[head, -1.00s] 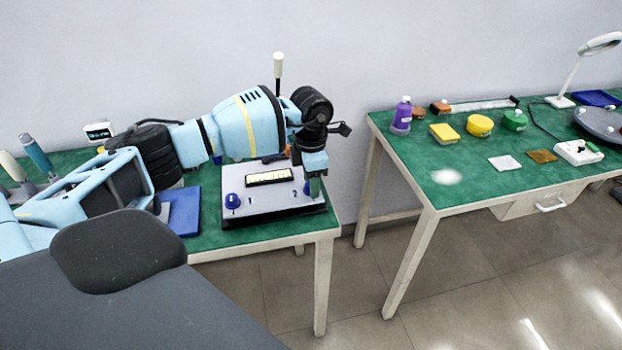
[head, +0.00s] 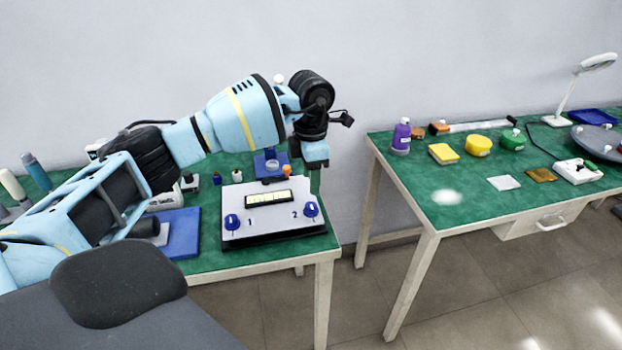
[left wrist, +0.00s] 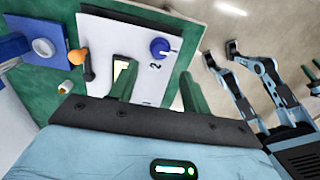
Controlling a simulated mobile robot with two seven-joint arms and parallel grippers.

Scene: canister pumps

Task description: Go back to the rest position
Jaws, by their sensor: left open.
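My left gripper (head: 315,180) hangs just behind the right rear corner of the white control box (head: 262,223) in the head view, apart from its knobs. In the left wrist view its green fingers (left wrist: 160,90) are spread with nothing between them. The box carries a lit display (head: 268,198), a blue knob marked 1 (head: 232,222) and a blue knob marked 2 (head: 311,209). Knob 2 also shows in the left wrist view (left wrist: 160,48), beyond the fingers.
A blue tray (head: 182,235) lies left of the box, partly under my left arm. Behind the box are a blue stand (head: 268,166) and an orange knob (head: 286,170). A second green table (head: 465,195) with several items stands to the right, with a floor gap between.

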